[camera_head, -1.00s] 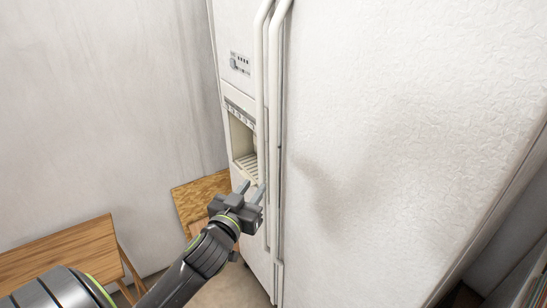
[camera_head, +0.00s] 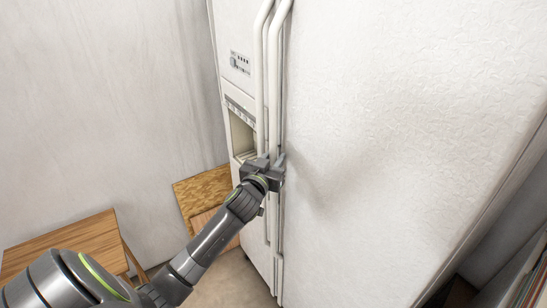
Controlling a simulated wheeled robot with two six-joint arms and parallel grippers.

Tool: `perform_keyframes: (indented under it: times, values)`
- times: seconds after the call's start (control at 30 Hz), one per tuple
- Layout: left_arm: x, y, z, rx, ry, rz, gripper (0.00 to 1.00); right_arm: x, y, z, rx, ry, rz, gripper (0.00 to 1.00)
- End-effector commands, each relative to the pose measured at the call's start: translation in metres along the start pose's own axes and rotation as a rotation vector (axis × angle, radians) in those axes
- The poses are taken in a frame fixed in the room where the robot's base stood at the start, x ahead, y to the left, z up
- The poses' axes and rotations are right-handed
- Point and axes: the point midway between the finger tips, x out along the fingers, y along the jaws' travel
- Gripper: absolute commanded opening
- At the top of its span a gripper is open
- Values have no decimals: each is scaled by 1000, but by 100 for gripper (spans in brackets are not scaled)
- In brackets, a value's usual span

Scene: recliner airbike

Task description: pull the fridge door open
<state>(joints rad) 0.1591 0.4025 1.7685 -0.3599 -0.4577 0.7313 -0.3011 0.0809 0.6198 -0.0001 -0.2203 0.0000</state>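The white side-by-side fridge has a wide right door (camera_head: 400,150) and a narrow left door (camera_head: 233,20) with a dispenser. Both doors look closed. Two long upright handles run side by side at the middle seam, the left handle (camera_head: 260,90) and the right handle (camera_head: 274,90). My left gripper (camera_head: 271,158) is at the handles, level with the dispenser's lower part. Its fingers are spread, with the right handle appearing to pass between them. Firm contact cannot be made out. The gripper hides a short stretch of the handles. My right gripper is not in view.
A wooden table or bench (camera_head: 70,245) stands at the lower left, with a wooden board (camera_head: 200,190) near the wall beside the fridge. A plain wall (camera_head: 100,100) fills the left. Dark clutter (camera_head: 525,270) shows at the lower right edge.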

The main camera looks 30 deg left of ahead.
Motion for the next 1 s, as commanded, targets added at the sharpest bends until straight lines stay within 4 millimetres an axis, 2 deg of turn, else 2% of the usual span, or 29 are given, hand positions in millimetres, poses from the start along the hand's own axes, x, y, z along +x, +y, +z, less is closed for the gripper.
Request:
perform_keyframes:
  times: [0.23, 0.47, 1.0]
  values:
    - [1, 0, 0, 0, 0, 0, 27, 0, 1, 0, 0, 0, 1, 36]
    - [0, 0, 0, 0, 0, 0, 0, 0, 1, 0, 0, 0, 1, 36]
    - [-8, 0, 2, 1, -2, -24, 0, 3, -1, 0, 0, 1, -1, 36]
